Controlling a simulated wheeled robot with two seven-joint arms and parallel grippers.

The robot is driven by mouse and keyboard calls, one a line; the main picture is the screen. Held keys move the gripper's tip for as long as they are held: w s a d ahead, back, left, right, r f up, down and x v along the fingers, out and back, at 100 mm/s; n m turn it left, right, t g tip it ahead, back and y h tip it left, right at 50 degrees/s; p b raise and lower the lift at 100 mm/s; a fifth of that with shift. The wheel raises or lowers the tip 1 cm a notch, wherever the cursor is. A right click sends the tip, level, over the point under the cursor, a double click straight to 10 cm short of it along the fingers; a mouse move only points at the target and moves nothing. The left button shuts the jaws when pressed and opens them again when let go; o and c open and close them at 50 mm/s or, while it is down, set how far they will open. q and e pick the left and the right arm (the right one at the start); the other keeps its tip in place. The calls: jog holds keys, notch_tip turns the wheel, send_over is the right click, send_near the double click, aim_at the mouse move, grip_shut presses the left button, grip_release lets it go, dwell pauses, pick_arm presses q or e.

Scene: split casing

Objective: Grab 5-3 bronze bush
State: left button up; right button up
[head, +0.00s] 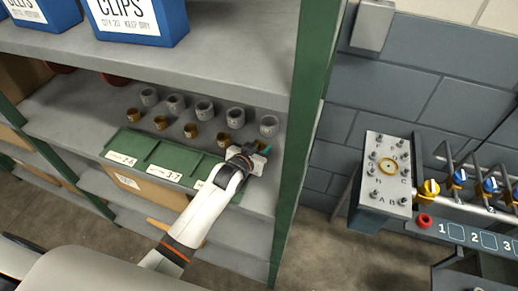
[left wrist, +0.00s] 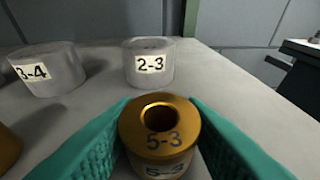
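The 5-3 bronze bush (left wrist: 160,140) is a short bronze ring with a dark bore, marked 5-3 on its top and side. It fills the lower middle of the left wrist view. The teal fingers of my left gripper (left wrist: 160,115) lie along both its sides, with no clear gap. In the head view my left gripper (head: 262,149) is at the right end of the shelf's front row and hides this bush. The bush's base is out of frame, so I cannot tell whether it touches the shelf. My right gripper is not in view.
Grey bushes 2-3 (left wrist: 149,63) and 3-4 (left wrist: 47,70) stand behind. Other bronze bushes (head: 190,130) stand left of my gripper. A green tray with labels (head: 163,174) lies in front. A green post (head: 305,110) rises close on the right, and a shelf is above.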

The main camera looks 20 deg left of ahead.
pick_arm(q)
jog(key=shift+c, duration=1.2)
